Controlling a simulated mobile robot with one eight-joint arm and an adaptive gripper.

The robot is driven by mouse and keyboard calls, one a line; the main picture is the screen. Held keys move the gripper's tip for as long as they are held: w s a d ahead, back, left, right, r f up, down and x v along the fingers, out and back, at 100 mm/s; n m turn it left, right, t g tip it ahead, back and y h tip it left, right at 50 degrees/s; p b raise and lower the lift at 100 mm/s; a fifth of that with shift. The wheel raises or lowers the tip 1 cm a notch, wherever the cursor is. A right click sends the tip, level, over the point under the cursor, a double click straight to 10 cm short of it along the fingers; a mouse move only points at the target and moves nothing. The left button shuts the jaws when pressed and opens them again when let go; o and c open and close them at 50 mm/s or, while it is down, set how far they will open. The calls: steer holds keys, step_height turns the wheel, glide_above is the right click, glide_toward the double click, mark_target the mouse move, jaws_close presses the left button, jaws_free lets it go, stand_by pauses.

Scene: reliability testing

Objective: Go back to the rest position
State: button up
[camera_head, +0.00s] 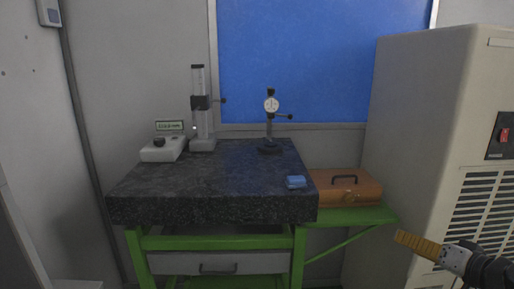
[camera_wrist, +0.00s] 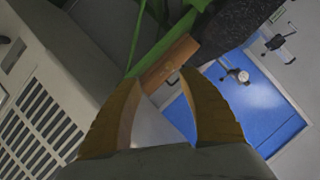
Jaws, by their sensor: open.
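My gripper (camera_head: 402,238) is at the lower right of the head view, in front of the beige cabinet and apart from the table. In the wrist view its two yellow-brown fingers (camera_wrist: 160,95) stand wide apart, and I see nothing held between them. The fingers point toward the orange-brown case and the blue board, some way off. Part of my arm shows at the lower right edge of the head view.
A brown case (camera_head: 345,189) lies on a green side shelf (camera_head: 370,216). The beige cabinet (camera_head: 425,110) stands at right.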

steer(key=s+a+f+n+g, duration=0.1)
steer(key=s+a+g, duration=0.1)
steer(key=a, duration=0.5)
steer(key=s+a+f+n+g, duration=0.1)
steer(key=s+a+g, duration=0.15)
steer(key=a, duration=0.55)
steer(key=s+a+f+n+g+h, duration=0.1)
steer(key=s+a, duration=0.4)
steer(key=s, duration=0.5)
steer(key=n+g+h, duration=0.1)
steer(key=h, duration=0.1)
steer(key=shift+s+f+h, duration=0.25)
steer(key=shift+h, duration=0.15)
